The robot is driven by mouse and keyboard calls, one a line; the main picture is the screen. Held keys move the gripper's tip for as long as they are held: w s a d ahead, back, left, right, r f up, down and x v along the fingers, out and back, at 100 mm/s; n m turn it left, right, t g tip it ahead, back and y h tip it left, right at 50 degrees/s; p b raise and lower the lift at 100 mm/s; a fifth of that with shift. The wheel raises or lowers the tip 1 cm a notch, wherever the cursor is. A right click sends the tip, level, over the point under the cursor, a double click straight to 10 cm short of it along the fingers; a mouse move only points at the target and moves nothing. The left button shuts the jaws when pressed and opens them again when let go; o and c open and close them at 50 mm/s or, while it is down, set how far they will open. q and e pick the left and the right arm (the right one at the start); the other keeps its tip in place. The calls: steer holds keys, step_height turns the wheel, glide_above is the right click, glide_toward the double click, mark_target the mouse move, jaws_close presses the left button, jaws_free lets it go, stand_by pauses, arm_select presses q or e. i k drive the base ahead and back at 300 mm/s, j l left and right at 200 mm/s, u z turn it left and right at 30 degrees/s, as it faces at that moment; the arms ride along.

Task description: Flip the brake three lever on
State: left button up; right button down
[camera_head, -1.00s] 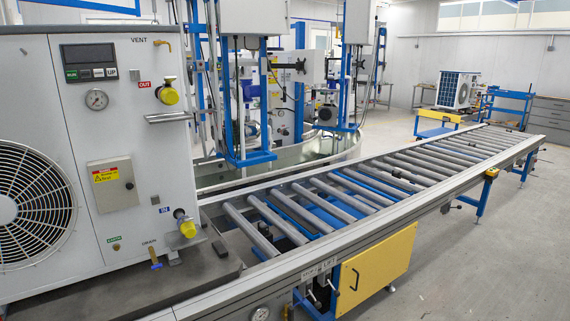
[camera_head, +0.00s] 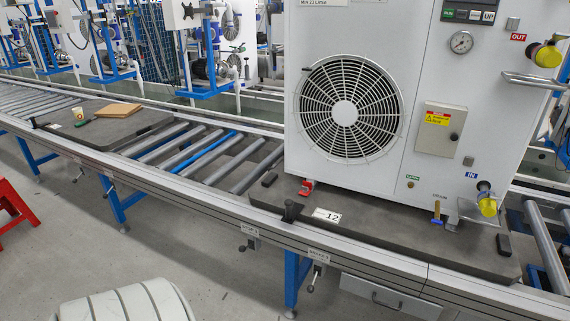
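Small dark levers hang below the front rail of the roller conveyor (camera_head: 390,262). One lever (camera_head: 313,281) is under a small label right of the picture's middle, beside a blue leg. Another lever (camera_head: 243,246) is under a label further left. A further small lever (camera_head: 110,190) is near the left blue leg. The label lettering is too small to tell which lever is brake three, and I cannot tell whether any is on or off. Neither of my grippers is in view.
A white fan unit (camera_head: 420,130) stands on a dark pallet (camera_head: 390,235) marked 12. Another pallet (camera_head: 110,130) further left carries a brown board (camera_head: 118,110). A red stool (camera_head: 14,200) stands at the left. Grey floor (camera_head: 200,255) lies in front of the conveyor.

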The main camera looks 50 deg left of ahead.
mark_target(311, 289)
steer(key=j+u, duration=0.15)
steer(key=u, duration=1.15)
